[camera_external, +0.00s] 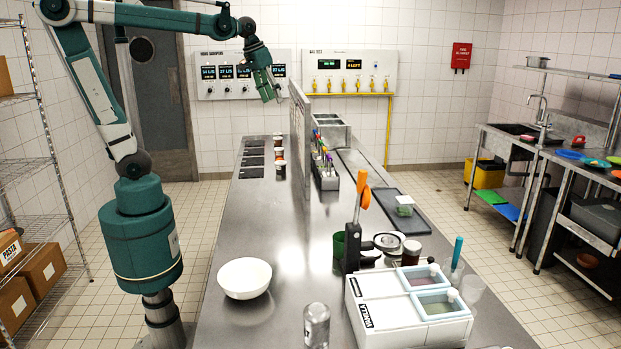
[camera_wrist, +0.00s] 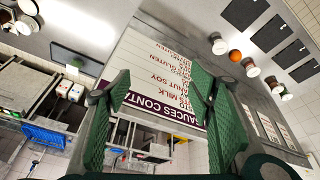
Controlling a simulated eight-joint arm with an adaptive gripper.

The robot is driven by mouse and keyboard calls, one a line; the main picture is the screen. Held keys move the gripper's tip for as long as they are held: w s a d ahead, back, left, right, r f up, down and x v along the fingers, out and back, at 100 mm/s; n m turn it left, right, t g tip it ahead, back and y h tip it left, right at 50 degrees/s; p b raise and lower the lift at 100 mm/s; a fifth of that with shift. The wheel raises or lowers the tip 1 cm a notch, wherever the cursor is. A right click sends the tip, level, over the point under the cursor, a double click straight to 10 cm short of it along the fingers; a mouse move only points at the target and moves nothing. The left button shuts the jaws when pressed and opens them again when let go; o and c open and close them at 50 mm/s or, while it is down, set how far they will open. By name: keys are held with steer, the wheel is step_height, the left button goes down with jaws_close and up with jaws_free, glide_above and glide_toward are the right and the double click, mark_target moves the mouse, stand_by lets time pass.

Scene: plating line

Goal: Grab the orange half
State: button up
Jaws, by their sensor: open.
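A small round orange thing (camera_wrist: 235,55) lies between small jars on the counter, at the upper right of the wrist view. It looks like the orange half, but it is too small to see a cut face. I cannot make it out clearly in the external view. My gripper (camera_external: 272,94) is high above the far part of the counter, well apart from it. In the wrist view my gripper (camera_wrist: 160,86) has its two green fingers spread wide, with nothing between them.
A white sauce sign panel (camera_wrist: 160,65) stands upright beyond my fingers; it is the tall divider (camera_external: 300,120) along the counter. Small jars (camera_external: 279,153) and dark mats (camera_external: 252,161) lie left of it. A white bowl (camera_external: 245,279) and a lever press (camera_external: 353,235) stand nearer.

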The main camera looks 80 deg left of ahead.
steer(key=w+a+f+n+g+p, duration=0.1)
steer(key=w+a+n, duration=0.15)
steer(key=a, duration=0.85)
steer(key=w+a+f+n+g+p, duration=0.1)
steer(key=w+a+n, duration=0.15)
steer(key=a, duration=0.85)
steer(key=s+a+f+n+g+h+p, duration=0.1)
steer(key=a+f, duration=0.2)
steer(key=a, duration=0.7)
steer(key=a+f+n+g+p, duration=0.1)
steer(key=a+f+n, duration=0.15)
steer(key=a, duration=0.75)
steer(key=shift+m, duration=0.35)
steer(key=f, duration=2.6)
steer(key=shift+s+d+f, duration=0.1)
steer(key=shift+s+f, duration=0.1)
steer(key=shift+f, duration=0.4)
steer(key=shift+f, duration=0.15)
steer(key=shift+f, duration=1.15)
steer(key=shift+f, duration=0.1)
steer(key=shift+s+f, duration=0.15)
steer(key=shift+f, duration=2.35)
